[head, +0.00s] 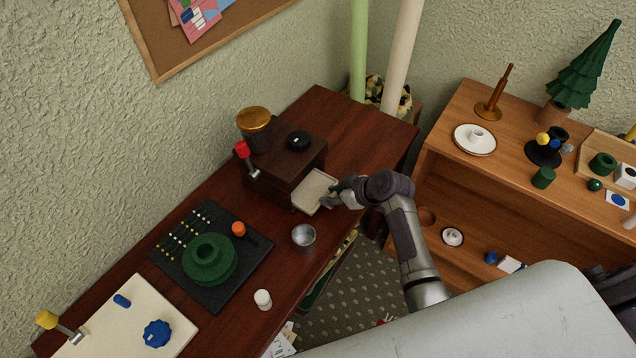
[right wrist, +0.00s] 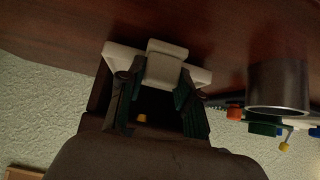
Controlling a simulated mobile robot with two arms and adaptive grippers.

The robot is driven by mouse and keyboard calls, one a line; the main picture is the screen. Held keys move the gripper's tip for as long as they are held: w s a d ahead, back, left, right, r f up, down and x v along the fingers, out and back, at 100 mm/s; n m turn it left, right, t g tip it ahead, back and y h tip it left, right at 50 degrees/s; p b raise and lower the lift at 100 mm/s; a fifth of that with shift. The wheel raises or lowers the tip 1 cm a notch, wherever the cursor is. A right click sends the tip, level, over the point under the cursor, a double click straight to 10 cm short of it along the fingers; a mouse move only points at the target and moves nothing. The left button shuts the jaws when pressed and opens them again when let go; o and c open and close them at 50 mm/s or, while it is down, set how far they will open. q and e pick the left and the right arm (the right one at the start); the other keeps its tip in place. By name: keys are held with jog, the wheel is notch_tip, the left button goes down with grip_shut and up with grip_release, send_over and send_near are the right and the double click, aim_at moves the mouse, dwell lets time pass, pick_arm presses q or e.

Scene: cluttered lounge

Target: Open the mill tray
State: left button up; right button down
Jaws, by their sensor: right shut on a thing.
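The mill (head: 285,165) is a dark wooden box with a gold-topped hopper and a red-knobbed crank on the dark table. Its cream tray (head: 312,190) stands out from the side of the box that faces right, with its shallow inside showing. My right gripper (head: 336,196) is at the tray's outer end. In the right wrist view, my right gripper (right wrist: 160,92) is shut with its dark green fingers on either side of the tray's pale knob (right wrist: 168,66). The tray front (right wrist: 119,54) shows behind the knob. My left gripper is not in view.
A metal cup (head: 304,236) stands close to the tray on the table (head: 345,122); it also shows in the right wrist view (right wrist: 279,88). A white bottle (head: 262,299) and a dark mat (head: 212,296) with a green pot lie nearer. A wooden shelf (head: 447,146) stands right.

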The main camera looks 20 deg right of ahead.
jog(key=s+d, duration=0.2)
jog(key=s, duration=0.1)
jog(key=shift+s+d+p, duration=0.1)
jog(key=shift+d+p, duration=0.2)
jog(key=shift+a, duration=0.1)
jog(key=c, duration=0.8)
grip_release()
jog(key=shift+o, duration=0.2)
jog(key=v, duration=1.2)
